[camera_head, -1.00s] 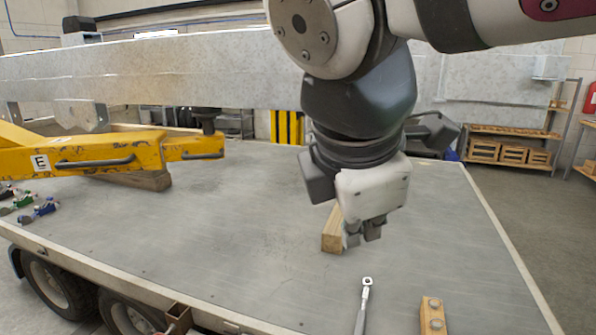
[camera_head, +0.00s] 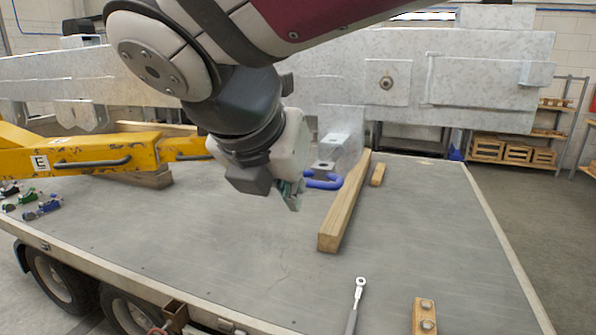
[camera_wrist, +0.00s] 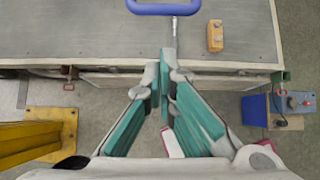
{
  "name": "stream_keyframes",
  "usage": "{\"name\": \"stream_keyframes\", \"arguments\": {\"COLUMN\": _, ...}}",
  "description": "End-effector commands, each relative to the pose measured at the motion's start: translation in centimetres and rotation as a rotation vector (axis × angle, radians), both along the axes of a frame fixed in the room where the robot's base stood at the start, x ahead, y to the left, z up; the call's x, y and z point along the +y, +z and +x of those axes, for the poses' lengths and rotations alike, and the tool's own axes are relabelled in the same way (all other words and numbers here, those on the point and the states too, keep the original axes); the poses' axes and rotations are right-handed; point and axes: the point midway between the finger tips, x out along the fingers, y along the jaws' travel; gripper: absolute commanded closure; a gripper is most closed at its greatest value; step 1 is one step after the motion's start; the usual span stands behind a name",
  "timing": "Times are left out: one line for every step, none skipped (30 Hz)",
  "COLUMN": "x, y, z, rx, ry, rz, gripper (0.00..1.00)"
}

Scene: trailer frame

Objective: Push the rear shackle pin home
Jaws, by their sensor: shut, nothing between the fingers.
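In the head view, a round dark metal end (camera_head: 386,83) shows in a square plate (camera_head: 402,92) on the side of the pale grey trailer frame rail (camera_head: 450,60). I cannot tell whether it is the rear shackle pin, or how far in it sits. My gripper (camera_head: 292,198) is shut and empty, above the deck, lower than the round end and left of it. Behind it is a blue handle-shaped loop (camera_head: 322,183) by a pale bracket (camera_head: 330,145). In the wrist view my gripper's teal-padded fingers (camera_wrist: 162,75) are together with nothing held.
A timber beam (camera_head: 343,210) and a shorter timber piece (camera_head: 378,175) lie on the deck right of my gripper. A ring-ended tool (camera_head: 358,300) and a wood block with bolts (camera_head: 425,315) lie near the front edge. A yellow lifting beam (camera_head: 90,158) is left.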

Motion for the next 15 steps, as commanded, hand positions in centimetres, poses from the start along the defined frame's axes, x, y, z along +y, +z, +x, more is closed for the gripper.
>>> {"name": "stream_keyframes", "arguments": {"x": -0.3, "y": -0.9, "z": 0.7, "rx": 0.003, "ry": -0.004, "rz": -0.002, "gripper": 1.00}}
{"name": "stream_keyframes", "arguments": {"x": -0.4, "y": -1.3, "z": 1.0, "rx": 0.003, "ry": -0.004, "rz": -0.001, "gripper": 1.00}}
{"name": "stream_keyframes", "arguments": {"x": -0.6, "y": -1.8, "z": 1.4, "rx": 0.004, "ry": -0.004, "rz": -0.002, "gripper": 1.00}}
{"name": "stream_keyframes", "arguments": {"x": -0.7, "y": -2.0, "z": 1.8, "rx": 0.002, "ry": -0.004, "rz": -0.001, "gripper": 1.00}}
{"name": "stream_keyframes", "arguments": {"x": -0.9, "y": -2.0, "z": 2.3, "rx": 0.002, "ry": -0.005, "rz": 0.000, "gripper": 1.00}}
{"name": "stream_keyframes", "arguments": {"x": -1.1, "y": -2.0, "z": 2.9, "rx": 0.002, "ry": -0.004, "rz": 0.000, "gripper": 1.00}}
{"name": "stream_keyframes", "arguments": {"x": -1.2, "y": -2.1, "z": 3.2, "rx": 0.002, "ry": -0.004, "rz": 0.001, "gripper": 1.00}}
{"name": "stream_keyframes", "arguments": {"x": -1.3, "y": -2.1, "z": 3.5, "rx": 0.002, "ry": -0.004, "rz": 0.000, "gripper": 1.00}}
{"name": "stream_keyframes", "arguments": {"x": -1.4, "y": -2.2, "z": 3.9, "rx": 0.002, "ry": -0.004, "rz": 0.001, "gripper": 1.00}}
{"name": "stream_keyframes", "arguments": {"x": -1.5, "y": -2.2, "z": 4.2, "rx": 0.001, "ry": -0.004, "rz": 0.002, "gripper": 1.00}}
{"name": "stream_keyframes", "arguments": {"x": -1.6, "y": -2.3, "z": 4.4, "rx": 0.001, "ry": -0.004, "rz": 0.002, "gripper": 1.00}}
{"name": "stream_keyframes", "arguments": {"x": -1.7, "y": -2.3, "z": 4.7, "rx": 0.001, "ry": -0.004, "rz": 0.002, "gripper": 1.00}}
{"name": "stream_keyframes", "arguments": {"x": -1.7, "y": -2.3, "z": 4.8, "rx": 0.001, "ry": -0.003, "rz": 0.002, "gripper": 1.00}}
{"name": "stream_keyframes", "arguments": {"x": -1.7, "y": -2.4, "z": 4.9, "rx": 0.001, "ry": -0.003, "rz": 0.002, "gripper": 1.00}}
{"name": "stream_keyframes", "arguments": {"x": -1.8, "y": -2.4, "z": 5.0, "rx": 0.001, "ry": -0.002, "rz": 0.001, "gripper": 1.00}}
